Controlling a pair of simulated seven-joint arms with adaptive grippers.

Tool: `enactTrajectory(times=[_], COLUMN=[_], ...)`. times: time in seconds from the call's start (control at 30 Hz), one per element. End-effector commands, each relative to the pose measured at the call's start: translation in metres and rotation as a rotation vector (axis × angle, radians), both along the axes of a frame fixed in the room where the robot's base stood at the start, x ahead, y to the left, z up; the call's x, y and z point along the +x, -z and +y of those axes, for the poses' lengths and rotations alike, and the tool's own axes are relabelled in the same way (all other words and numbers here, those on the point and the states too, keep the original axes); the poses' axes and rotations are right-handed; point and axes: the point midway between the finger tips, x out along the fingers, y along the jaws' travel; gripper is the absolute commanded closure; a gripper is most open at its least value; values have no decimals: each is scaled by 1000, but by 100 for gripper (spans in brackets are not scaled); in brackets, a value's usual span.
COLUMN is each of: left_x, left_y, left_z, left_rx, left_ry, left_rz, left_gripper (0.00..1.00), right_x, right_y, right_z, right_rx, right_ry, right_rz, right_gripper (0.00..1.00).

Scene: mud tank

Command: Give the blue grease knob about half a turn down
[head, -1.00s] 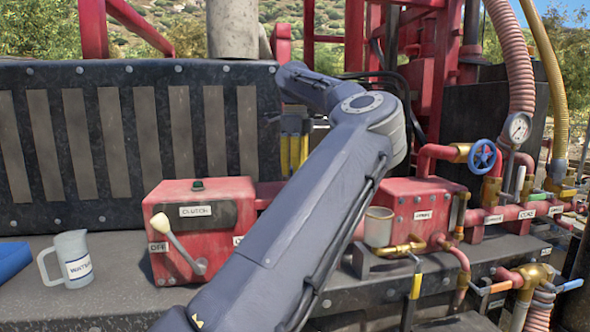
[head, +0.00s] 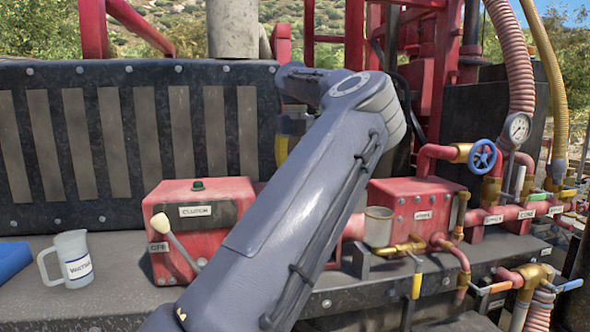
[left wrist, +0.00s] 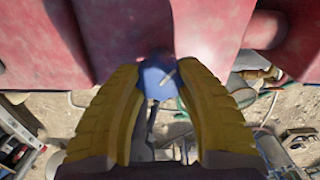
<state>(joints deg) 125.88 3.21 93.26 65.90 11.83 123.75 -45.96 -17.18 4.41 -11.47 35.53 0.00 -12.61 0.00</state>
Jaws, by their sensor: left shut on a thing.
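The blue grease knob (left wrist: 156,80) shows in the left wrist view, against the lower edge of a red painted surface (left wrist: 120,40). It carries a pale mark slanting up to the right. My left gripper (left wrist: 158,88) has its two ridged yellow fingers on either side of the knob and is shut on it. In the head view my left arm crosses the middle of the picture and hides the knob. A yellow part shows just behind the arm there, mostly covered. My right gripper is in neither view.
A red clutch box (head: 205,222) with a white-knobbed lever stands left of my arm, a jug (head: 74,259) farther left. Right of my arm are a small cup (head: 379,226), another red box (head: 425,203), a blue valve wheel (head: 482,155) and a gauge (head: 518,127).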

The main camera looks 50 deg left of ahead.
Motion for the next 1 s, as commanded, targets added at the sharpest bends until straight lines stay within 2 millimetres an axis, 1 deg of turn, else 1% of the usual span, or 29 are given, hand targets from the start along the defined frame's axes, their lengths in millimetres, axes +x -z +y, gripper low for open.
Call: enactTrajectory(times=[0.6,0.8,1.0], left_x=[0,0,0], left_y=[0,0,1], left_z=[0,0,0], left_rx=[-1,-2,-3], left_ry=[576,730,843], left_rz=[0,-1,-1], left_gripper=[93,93,93], right_x=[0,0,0], right_y=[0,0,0], right_z=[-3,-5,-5], right_rx=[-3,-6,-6], right_ry=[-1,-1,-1], right_rz=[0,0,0], right_gripper=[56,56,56])
